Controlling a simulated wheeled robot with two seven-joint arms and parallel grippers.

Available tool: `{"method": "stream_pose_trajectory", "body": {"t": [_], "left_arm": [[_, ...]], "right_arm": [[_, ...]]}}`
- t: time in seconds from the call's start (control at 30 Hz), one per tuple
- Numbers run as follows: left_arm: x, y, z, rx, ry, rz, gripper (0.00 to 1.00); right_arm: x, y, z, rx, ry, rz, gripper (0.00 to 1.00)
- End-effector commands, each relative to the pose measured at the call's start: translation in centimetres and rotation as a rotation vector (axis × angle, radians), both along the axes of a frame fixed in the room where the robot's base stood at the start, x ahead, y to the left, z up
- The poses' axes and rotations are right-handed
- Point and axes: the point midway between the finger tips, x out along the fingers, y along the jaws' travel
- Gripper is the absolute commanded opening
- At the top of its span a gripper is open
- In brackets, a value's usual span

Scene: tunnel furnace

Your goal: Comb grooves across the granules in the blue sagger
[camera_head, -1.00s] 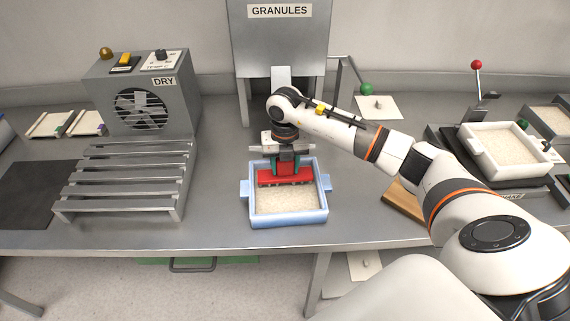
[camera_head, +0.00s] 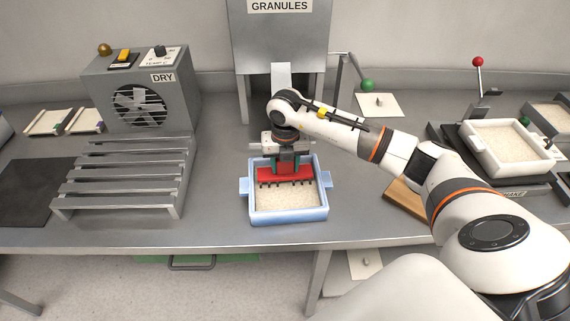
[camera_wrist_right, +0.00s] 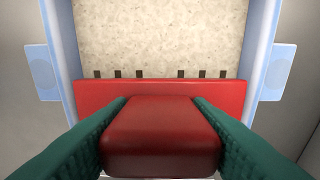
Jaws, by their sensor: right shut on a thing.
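The blue sagger (camera_head: 290,219) stands on the metal bench and is filled with pale granules (camera_head: 292,198). My right gripper (camera_head: 286,164) is over the back part of the sagger, shut on the red comb (camera_head: 286,175). The comb's dark teeth point down toward the granules near the far wall; I cannot tell how deep they reach. In the right wrist view the red comb (camera_wrist_right: 160,95) spans most of the sagger's width between the green fingers, and the granules (camera_wrist_right: 160,40) beyond it look smooth. My left gripper is not in view.
A slatted rack (camera_head: 125,178) and the grey DRY fan box (camera_head: 145,95) stand left of the sagger. The GRANULES hopper (camera_head: 280,45) is behind it. A white sagger (camera_head: 508,148) sits on the shaker at right. A wooden board (camera_head: 406,200) lies under my arm.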

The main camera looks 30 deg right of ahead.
Motion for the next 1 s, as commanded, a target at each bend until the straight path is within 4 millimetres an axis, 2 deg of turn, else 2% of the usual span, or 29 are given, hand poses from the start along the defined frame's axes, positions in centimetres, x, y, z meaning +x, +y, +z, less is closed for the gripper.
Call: {"method": "stream_pose_trajectory", "body": {"t": [0.1, 0.3, 0.77, 1.0], "left_arm": [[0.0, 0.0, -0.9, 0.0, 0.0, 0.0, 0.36], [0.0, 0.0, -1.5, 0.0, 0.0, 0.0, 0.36], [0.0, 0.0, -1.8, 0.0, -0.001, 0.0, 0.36], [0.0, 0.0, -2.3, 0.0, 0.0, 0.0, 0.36]], "right_arm": [[-0.1, 0.0, -0.2, -0.041, -0.075, 0.003, 0.27], [0.0, 0.0, 0.1, -0.075, -0.14, 0.001, 0.27], [-0.9, 0.5, -0.2, -0.079, -0.146, 0.001, 0.27], [-0.4, 0.2, -0.2, -0.079, -0.145, 0.0, 0.27]]}}
